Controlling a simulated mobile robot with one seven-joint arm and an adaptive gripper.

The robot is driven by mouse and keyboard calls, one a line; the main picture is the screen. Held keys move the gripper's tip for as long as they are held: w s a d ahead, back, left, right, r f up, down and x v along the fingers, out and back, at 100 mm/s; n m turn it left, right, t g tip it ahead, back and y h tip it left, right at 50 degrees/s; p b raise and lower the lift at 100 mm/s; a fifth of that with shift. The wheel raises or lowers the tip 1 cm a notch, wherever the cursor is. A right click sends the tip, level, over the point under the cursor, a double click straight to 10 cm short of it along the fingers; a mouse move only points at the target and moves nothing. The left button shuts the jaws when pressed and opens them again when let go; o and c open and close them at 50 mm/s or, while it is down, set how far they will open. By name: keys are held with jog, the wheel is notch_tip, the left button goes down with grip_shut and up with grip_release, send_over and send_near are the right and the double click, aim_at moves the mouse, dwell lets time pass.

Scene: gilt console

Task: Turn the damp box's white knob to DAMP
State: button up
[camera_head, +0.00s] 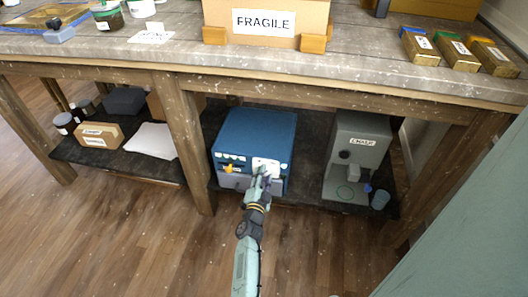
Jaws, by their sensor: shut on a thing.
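The blue damp box (252,132) stands on the dark lower shelf below the workbench. Its front has small labels and a yellow part on the left, and a white panel (266,162) on the right. My gripper (262,172) reaches up from the bottom of the view to the right part of this front, at the lower edge of the white panel. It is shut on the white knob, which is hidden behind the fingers. The knob's pointer and the DAMP mark are too small or covered to read.
A grey machine (360,135) with a label and a blue-grey cup (380,199) stand right of the box. A wooden leg (182,140) is close on the left. The bench edge (300,85) overhangs above. A green surface (470,230) fills the lower right. Open floor lies in front.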

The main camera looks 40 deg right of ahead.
aim_at(265, 160)
jog(key=o, duration=1.1)
jog(key=shift+o, duration=0.2)
jog(key=shift+w+a+r, duration=0.1)
jog(key=shift+r, duration=4.85)
